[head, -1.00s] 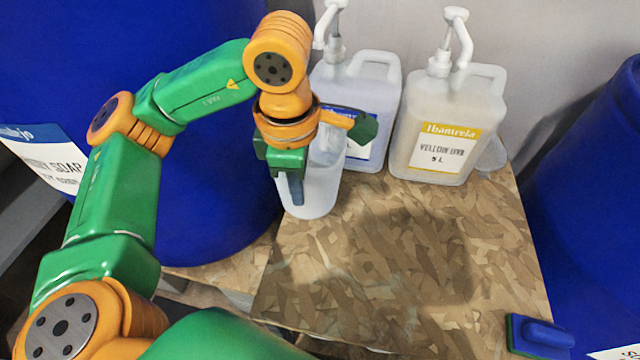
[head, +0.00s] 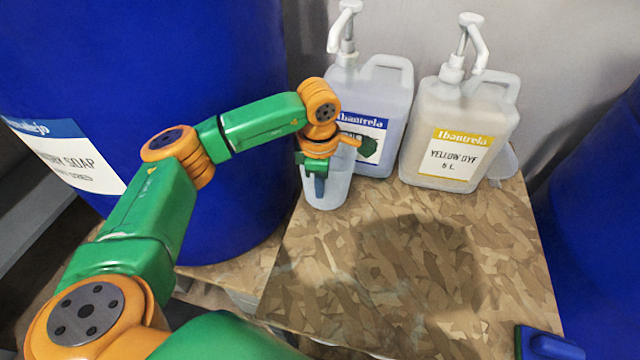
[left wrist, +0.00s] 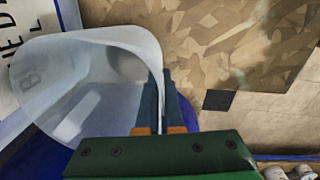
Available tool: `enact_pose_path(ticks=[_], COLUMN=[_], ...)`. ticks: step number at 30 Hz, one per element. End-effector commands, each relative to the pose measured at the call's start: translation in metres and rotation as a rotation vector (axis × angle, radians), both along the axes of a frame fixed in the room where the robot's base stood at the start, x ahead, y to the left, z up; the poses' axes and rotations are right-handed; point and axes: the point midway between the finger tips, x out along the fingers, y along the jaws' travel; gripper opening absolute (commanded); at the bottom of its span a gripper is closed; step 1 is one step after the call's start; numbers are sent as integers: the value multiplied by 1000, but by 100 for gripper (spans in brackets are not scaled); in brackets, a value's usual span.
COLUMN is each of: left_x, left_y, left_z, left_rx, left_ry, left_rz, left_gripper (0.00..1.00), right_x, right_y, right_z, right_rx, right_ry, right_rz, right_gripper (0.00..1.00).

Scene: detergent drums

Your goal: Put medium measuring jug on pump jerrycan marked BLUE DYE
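The jerrycan with a blue label band (head: 382,95) stands upright at the back of the board, with a white pump (head: 342,35) on top. Its label is partly hidden by my gripper, so the dye name is not readable in the head view. A translucent jug (head: 328,192) is upright in front of its lower left. My left gripper (head: 318,185) is shut on the jug's wall, one finger outside. In the left wrist view the jug (left wrist: 75,85) shows between the fingers (left wrist: 158,105), beside a white label. Whether its base touches the board is unclear. My right gripper is not in view.
A jerrycan labelled YELLOW DYE (head: 455,130) stands to the right, with a translucent object (head: 503,165) behind it. Large blue drums stand left (head: 240,120) and right (head: 600,220). A blue and green block (head: 548,343) lies front right. The middle of the board (head: 400,280) is clear.

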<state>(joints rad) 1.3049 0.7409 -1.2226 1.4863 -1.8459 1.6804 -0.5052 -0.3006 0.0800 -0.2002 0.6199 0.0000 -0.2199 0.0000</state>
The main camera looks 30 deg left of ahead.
Motion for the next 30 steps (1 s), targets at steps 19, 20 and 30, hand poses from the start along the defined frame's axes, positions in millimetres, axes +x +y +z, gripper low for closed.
enact_pose_path(ticks=[19, 20, 30], left_x=[-1, -2, -8], left_y=[-1, -2, -3], left_z=[36, 45, 118], left_rx=[-2, -2, -1], left_ry=[-6, -6, -1], left_rz=[0, 0, 0], left_gripper=[33, 33, 33], right_x=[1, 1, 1], right_y=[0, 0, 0], right_z=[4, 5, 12], right_rx=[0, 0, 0], right_ry=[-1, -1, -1], right_rz=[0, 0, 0], right_gripper=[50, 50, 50])
